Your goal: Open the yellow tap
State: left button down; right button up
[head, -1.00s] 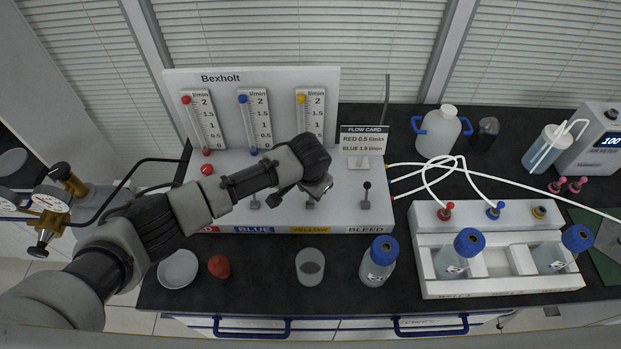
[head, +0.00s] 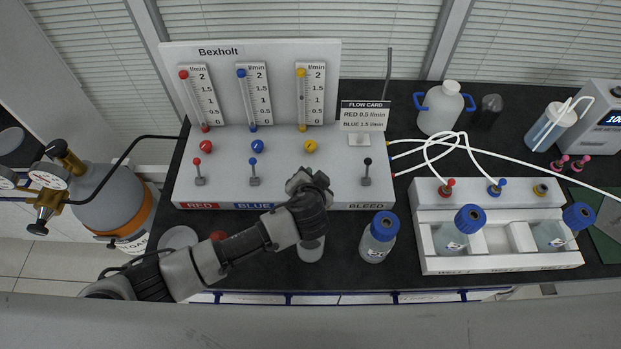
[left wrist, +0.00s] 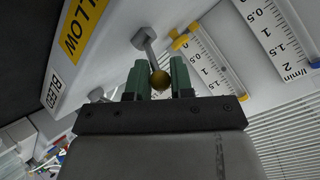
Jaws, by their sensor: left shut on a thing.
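The yellow tap (left wrist: 147,42) is a small metal lever with a yellow ball end, on the white panel beside the YELLOW label (left wrist: 84,22). In the left wrist view its ball sits between the green fingers of my left gripper (left wrist: 157,80), which is shut on it. In the head view my left gripper (head: 308,181) is at the panel's front, in line below the yellow knob (head: 310,147), and hides the yellow tap. The yellow flow tube (head: 303,98) stands behind. My right gripper is not in view.
The red tap (head: 199,172), blue tap (head: 254,172) and black bleed tap (head: 366,171) stand in the same row. A beaker (head: 311,250) is under my left arm, and a blue-capped bottle (head: 378,240) stands to its right. A white rack (head: 433,262) is further right.

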pick_arm(q)
jog(key=shift+t, duration=0.4)
jog(key=c, duration=1)
grip_release()
jog(key=shift+f, duration=0.1)
jog(key=shift+s, duration=0.1)
jog(key=b+v, duration=0.2)
jog(key=v, duration=0.8)
jog(key=shift+s+r, duration=0.25)
